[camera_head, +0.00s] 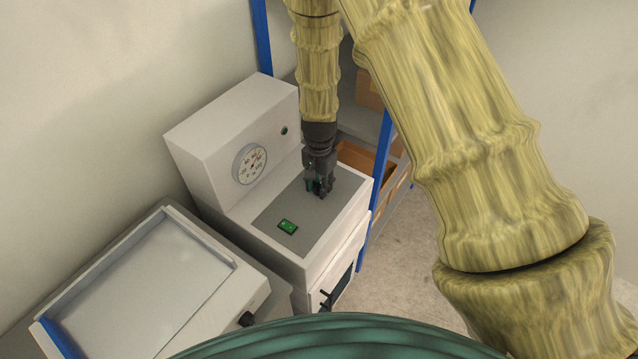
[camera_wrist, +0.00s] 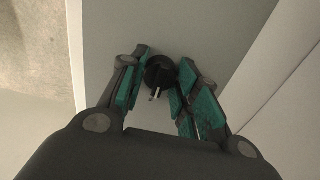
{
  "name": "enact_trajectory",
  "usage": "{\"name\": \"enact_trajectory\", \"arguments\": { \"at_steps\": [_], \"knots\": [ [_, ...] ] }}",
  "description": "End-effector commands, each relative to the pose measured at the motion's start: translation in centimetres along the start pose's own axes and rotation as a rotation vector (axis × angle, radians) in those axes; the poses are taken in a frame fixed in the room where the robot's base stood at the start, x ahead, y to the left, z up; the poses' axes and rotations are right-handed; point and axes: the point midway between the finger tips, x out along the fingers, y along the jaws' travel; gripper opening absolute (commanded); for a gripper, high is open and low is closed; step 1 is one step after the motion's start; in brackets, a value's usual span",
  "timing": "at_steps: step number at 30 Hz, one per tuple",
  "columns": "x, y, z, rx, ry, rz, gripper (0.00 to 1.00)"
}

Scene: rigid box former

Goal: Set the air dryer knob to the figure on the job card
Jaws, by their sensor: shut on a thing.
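My gripper (camera_head: 320,190) points down at the right part of the grey top panel of a white machine (camera_head: 225,130). In the wrist view my gripper (camera_wrist: 160,80) is closed with its green pads on either side of a round black knob (camera_wrist: 159,70). A short pale mark on the knob points toward the bottom of that picture. The fingers hide the knob in the head view. A round white dial with a needle (camera_head: 250,164) is on the machine's upright face; its figures are too small to read surely. I see no job card.
A blue-posted shelf (camera_head: 377,170) with orange bins stands behind right.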

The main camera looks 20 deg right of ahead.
Motion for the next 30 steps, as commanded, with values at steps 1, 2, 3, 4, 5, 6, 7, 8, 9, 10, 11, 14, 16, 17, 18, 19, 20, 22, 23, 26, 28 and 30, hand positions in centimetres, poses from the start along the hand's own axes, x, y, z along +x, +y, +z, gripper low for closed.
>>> {"name": "enact_trajectory", "arguments": {
  "at_steps": [1,2,3,4,5,6,7,8,9,10,11,14,16,17,18,19,20,22,23,26,28,30],
  "knots": [
    [-0.1,-0.1,-0.1,0.004,0.002,-0.002,0.07],
    [-0.1,-0.1,-0.1,0.005,0.002,-0.001,0.07],
    [-0.1,-0.1,-0.1,0.005,0.002,-0.002,0.07],
    [-0.1,-0.1,-0.1,0.005,0.002,-0.002,0.07],
    [-0.1,-0.1,-0.1,0.005,0.002,-0.002,0.07],
    [-0.1,-0.1,-0.1,0.005,0.002,-0.002,0.07],
    [-0.1,-0.1,-0.1,0.005,0.002,-0.002,0.07],
    [-0.1,-0.1,-0.1,0.005,0.002,-0.002,0.07],
    [-0.1,-0.1,-0.1,0.005,0.002,-0.002,0.07],
    [-0.1,-0.1,-0.1,0.005,0.002,-0.002,0.07],
    [-0.1,-0.1,-0.1,0.004,0.002,-0.002,0.07],
    [-0.1,-0.1,-0.1,0.004,0.002,-0.001,0.48],
    [-0.1,0.0,-0.1,0.004,0.001,-0.001,0.55],
    [0.0,0.0,-0.1,0.003,0.001,-0.001,0.55],
    [0.0,0.0,-0.1,0.003,0.001,-0.001,0.55],
    [0.0,0.0,0.0,0.003,0.001,-0.001,0.55],
    [0.0,0.0,0.0,0.003,0.001,-0.001,0.55],
    [0.0,0.0,0.0,0.003,0.000,-0.001,0.55],
    [0.0,0.0,0.0,0.003,0.000,0.000,0.55],
    [-0.2,0.0,0.0,0.002,0.001,-0.001,0.55],
    [-0.5,-0.1,0.0,0.002,0.001,-0.001,0.55],
    [-1.1,-0.1,-0.1,0.002,0.002,-0.002,0.55]
  ]
}}
